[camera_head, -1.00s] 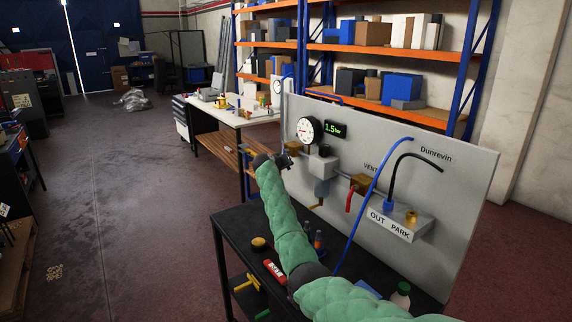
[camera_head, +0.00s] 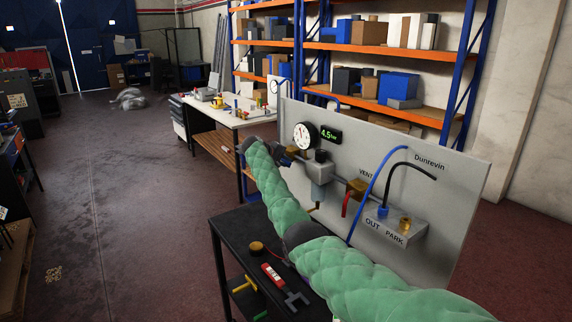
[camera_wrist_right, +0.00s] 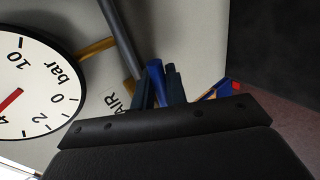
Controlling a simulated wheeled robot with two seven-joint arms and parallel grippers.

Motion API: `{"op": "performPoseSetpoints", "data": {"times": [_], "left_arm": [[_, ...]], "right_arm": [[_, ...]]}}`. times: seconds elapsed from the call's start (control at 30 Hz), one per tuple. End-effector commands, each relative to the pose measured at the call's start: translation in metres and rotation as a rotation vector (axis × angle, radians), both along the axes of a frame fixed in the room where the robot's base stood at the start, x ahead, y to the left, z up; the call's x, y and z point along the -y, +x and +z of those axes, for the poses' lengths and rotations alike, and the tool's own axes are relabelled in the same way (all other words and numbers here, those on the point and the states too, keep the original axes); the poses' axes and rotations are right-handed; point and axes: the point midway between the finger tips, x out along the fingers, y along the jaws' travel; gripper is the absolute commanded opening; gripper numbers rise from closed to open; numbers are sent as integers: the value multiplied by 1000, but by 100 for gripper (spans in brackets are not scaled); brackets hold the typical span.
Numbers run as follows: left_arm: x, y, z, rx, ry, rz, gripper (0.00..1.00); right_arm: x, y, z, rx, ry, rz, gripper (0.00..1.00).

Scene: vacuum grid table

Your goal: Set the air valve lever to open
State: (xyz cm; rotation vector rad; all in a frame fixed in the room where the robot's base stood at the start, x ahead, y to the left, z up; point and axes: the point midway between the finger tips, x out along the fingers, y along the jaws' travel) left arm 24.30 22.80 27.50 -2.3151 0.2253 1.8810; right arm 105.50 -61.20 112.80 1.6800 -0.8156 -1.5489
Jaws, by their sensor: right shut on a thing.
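My right gripper (camera_head: 284,157) is at the left end of the grey panel (camera_head: 448,185), just below the round gauge (camera_head: 305,135). In the right wrist view its dark fingers (camera_wrist_right: 158,92) are shut on the blue air valve lever (camera_wrist_right: 155,72), beside a label reading AIR (camera_wrist_right: 117,100). Most of the lever and valve body is hidden by the gripper and arm in the head view. The digital display (camera_head: 330,136) reads about 4.5 bar. The gauge (camera_wrist_right: 25,90) also shows large in the wrist view with a red needle. My left gripper is not in view.
A red vent lever (camera_head: 346,204) hangs on the panel to the right. A blue hose (camera_head: 372,190) and a black hose (camera_head: 392,172) run by the OUT/PARK block (camera_head: 398,224). A dark cart (camera_head: 232,222) with loose items stands below my arm.

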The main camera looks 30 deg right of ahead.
Motion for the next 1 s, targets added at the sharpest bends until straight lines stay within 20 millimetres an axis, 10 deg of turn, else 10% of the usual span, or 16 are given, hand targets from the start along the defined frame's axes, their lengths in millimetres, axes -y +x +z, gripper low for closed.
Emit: {"op": "performPoseSetpoints", "data": {"times": [0.67,0.7,0.77,1.0], "left_arm": [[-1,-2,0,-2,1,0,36],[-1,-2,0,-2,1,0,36],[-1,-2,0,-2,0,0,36],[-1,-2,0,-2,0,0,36]], "right_arm": [[0,0,4,-55,-5,0,0],[0,0,4,-55,-5,1,22],[0,0,4,-55,-5,1,32],[0,0,3,-55,-5,1,32]]}}
